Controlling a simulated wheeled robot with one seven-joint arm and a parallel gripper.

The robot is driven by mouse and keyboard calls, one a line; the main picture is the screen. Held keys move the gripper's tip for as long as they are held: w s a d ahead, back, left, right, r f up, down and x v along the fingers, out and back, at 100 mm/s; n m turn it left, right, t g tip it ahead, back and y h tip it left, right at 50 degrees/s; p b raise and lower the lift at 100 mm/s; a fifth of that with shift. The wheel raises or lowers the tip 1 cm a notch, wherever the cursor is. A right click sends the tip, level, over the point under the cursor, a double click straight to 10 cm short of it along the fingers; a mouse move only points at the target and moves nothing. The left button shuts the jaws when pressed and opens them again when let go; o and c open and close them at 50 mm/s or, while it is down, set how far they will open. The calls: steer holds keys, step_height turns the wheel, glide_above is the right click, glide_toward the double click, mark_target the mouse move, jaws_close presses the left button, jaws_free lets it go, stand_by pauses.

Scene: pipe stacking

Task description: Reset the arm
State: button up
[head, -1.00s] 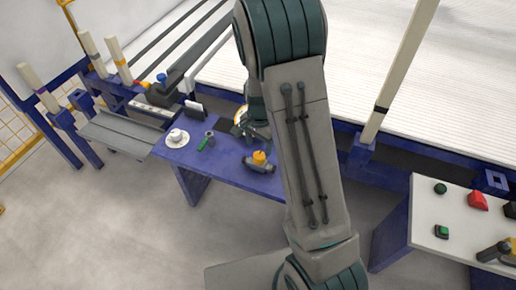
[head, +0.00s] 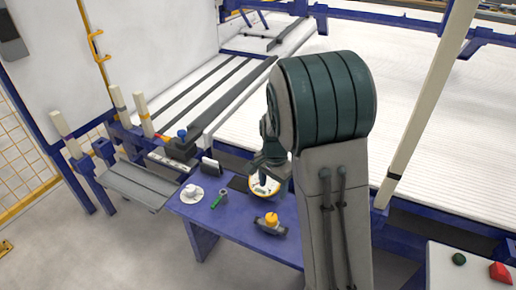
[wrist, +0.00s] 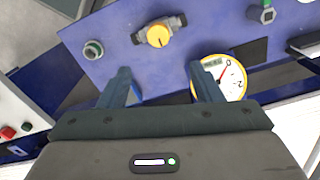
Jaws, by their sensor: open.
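My arm (head: 325,100) reaches up in front of the blue table (head: 245,218), its end hanging above the table's far part. My gripper (wrist: 160,82) is open and empty in the wrist view, its two fingers apart above the blue surface. A round gauge with a yellow rim (wrist: 222,78) lies beside the right finger; it also shows partly behind my gripper (head: 258,165) in the head view (head: 264,187). A dark valve with a yellow knob (wrist: 158,35) lies beyond the fingertips, apart from them; it also shows in the head view (head: 271,222).
A grey shelf (head: 140,185) adjoins at left. A white panel with green and red buttons (head: 485,280) is at lower right. A pale post (head: 430,100) rises at right.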

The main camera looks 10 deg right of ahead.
steer(key=s+r+n+t+p, duration=0.1)
steer(key=s+r+n+p, duration=0.4)
steer(key=r, duration=0.9)
steer(key=s+r+n+t+p, duration=0.1)
steer(key=s+r+n+p, duration=0.4)
steer(key=s+r+p, duration=0.6)
steer(key=s+r, duration=0.3)
steer(key=s, duration=0.1)
steer(key=shift+s+r+t, duration=0.15)
steer(key=shift+r+t, duration=0.1)
steer(key=shift+t, duration=0.15)
steer(key=shift+d, duration=0.1)
steer(key=c, duration=0.5)
steer(key=shift+d, duration=0.1)
